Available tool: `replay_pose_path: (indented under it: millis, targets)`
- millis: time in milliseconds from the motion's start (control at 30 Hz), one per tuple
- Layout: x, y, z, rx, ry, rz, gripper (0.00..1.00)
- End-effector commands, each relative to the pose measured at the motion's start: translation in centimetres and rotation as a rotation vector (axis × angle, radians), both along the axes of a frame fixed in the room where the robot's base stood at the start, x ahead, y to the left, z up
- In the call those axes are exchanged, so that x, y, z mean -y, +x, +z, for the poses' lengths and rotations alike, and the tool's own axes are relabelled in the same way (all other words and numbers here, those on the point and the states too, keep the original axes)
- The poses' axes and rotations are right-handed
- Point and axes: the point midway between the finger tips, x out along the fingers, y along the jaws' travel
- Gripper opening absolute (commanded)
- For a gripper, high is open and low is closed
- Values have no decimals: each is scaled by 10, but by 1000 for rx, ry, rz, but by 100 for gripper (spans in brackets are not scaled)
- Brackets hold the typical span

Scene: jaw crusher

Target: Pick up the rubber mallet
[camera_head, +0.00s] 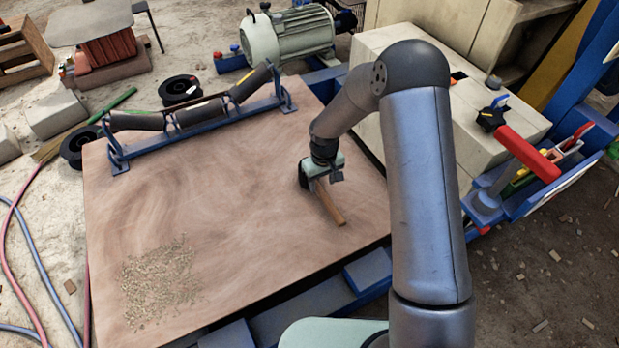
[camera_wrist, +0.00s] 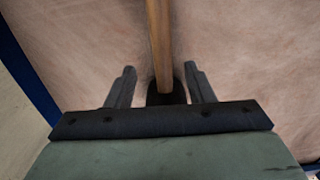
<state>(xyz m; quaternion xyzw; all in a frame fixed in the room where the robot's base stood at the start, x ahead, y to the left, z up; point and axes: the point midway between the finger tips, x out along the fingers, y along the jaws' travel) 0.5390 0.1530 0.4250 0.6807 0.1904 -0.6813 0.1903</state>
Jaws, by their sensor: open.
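The rubber mallet lies on the wooden board (camera_head: 230,240). Its brown wooden handle (camera_head: 330,205) points toward the board's front right edge. In the wrist view the handle (camera_wrist: 159,45) runs down the middle to a dark head (camera_wrist: 166,95), which is partly hidden by my gripper's dark crossbar. My gripper (camera_head: 308,180) is low over the head end of the mallet. In the wrist view my gripper (camera_wrist: 160,80) is open, with one finger on each side of the mallet and a gap to the handle on both sides.
A blue frame with dark rollers (camera_head: 195,118) stands along the board's back edge. Gravel (camera_head: 160,280) lies at the front left. A grey electric motor (camera_head: 290,35) is behind the board, and pale boxes (camera_head: 400,40) stand at the right. The board's middle is clear.

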Motion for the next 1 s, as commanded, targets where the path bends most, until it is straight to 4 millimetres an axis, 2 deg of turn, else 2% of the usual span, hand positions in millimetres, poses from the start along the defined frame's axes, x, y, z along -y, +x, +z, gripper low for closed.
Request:
replay_pose_path:
  millis: [167,500,733,767,900,933,1000]
  targets:
    - [-1,0,-9,0,0,0,48]
    - [-3,-2,-55,0,0,0,48]
    - [-3,-2,-55,2,1,0,48]
    - [-3,-2,-55,1,1,0,45]
    - [-3,-2,-55,1,1,0,6]
    - [-3,-2,-55,1,1,0,0]
    - [-3,-1,-54,3,1,0,0]
